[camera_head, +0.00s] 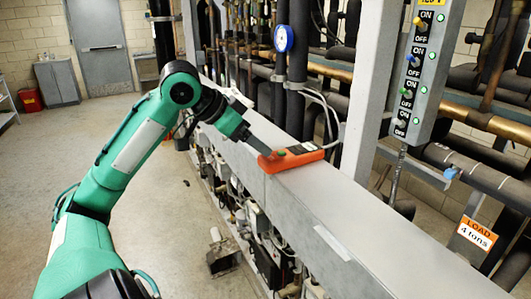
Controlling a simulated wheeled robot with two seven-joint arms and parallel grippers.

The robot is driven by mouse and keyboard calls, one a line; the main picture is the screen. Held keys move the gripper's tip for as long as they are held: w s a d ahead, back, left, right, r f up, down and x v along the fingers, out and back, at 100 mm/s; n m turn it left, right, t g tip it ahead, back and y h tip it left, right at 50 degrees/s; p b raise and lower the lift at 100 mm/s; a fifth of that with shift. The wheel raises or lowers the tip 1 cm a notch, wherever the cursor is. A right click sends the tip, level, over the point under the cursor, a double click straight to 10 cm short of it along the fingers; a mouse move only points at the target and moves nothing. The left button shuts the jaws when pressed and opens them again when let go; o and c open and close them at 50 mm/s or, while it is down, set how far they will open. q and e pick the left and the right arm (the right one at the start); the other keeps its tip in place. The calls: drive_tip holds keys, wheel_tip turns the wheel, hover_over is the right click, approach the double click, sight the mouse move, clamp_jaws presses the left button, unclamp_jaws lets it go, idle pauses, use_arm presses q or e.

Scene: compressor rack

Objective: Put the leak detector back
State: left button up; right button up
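My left arm reaches in from the lower left. Its dark gripper (259,147) points down and right at the device's left end. The fingertips are at or very close to the device. They are small and partly hidden, so I cannot tell whether they are closed on it. My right gripper is not in view.
A grey post stands behind the ledge, with a switch panel (423,70) to its right. A blue round gauge (284,38) hangs among dark pipes. A grey cable (326,102) curves down near the device. A load sign (477,233) is at right. Open floor lies left.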

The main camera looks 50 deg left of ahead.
use_arm(q)
drive_tip(key=v, duration=0.4)
drive_tip(key=shift+s+r, duration=0.25)
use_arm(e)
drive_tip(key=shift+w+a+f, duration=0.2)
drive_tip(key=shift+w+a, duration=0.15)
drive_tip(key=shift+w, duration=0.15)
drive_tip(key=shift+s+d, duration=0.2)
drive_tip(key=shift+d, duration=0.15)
